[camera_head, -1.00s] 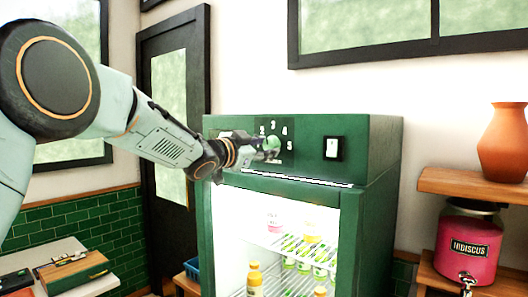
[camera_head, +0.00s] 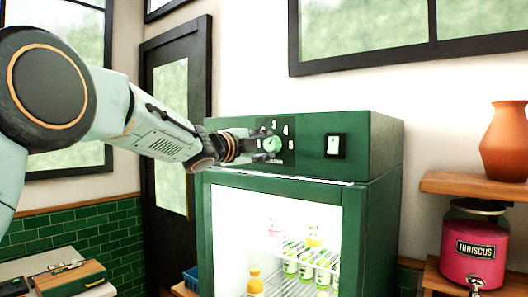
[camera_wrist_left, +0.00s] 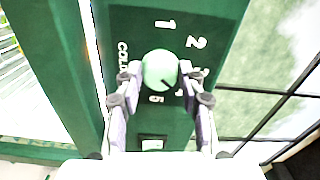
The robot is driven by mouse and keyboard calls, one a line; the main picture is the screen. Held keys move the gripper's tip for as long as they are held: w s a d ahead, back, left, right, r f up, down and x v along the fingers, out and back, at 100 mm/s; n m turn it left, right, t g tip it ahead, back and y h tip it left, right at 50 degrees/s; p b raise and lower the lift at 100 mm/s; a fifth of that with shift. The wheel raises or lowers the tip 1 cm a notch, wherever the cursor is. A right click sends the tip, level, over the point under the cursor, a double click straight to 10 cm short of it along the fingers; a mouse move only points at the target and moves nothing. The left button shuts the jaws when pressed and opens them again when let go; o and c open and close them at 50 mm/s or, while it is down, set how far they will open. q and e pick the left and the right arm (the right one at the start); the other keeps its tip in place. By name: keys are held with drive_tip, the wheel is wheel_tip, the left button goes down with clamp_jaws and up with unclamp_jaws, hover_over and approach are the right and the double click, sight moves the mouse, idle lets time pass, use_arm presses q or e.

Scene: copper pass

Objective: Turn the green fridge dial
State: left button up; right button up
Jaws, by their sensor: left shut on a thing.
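The green fridge (camera_head: 345,190) stands in the middle with its lit interior in view. Its pale green dial (camera_head: 273,145) sits on a dark panel with white numbers on the top front. My left gripper (camera_head: 264,147) reaches the dial from the left. In the left wrist view the dial (camera_wrist_left: 160,69) lies between the two fingertips, with a dark pointer mark at its lower right. The left gripper (camera_wrist_left: 161,78) is shut on the dial there. The numbers 1, 2 and 5 and the word COLD show around it; others are partly hidden by the fingers. My right gripper is not in view.
A white switch (camera_head: 335,145) sits right of the dial. Bottles (camera_head: 303,262) stand inside the fridge. At right, shelves hold an orange vase (camera_head: 506,140) and a pink hibiscus jar (camera_head: 473,252). A wooden box (camera_head: 70,279) lies at lower left.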

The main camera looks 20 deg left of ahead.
use_arm(q)
drive_tip(key=shift+m, duration=0.5)
idle(0.3)
drive_tip(key=o, duration=1.2)
drive_tip(key=shift+s+d+r, duration=0.1)
drive_tip(key=shift+d, duration=0.05)
drive_tip(key=v, duration=1.2)
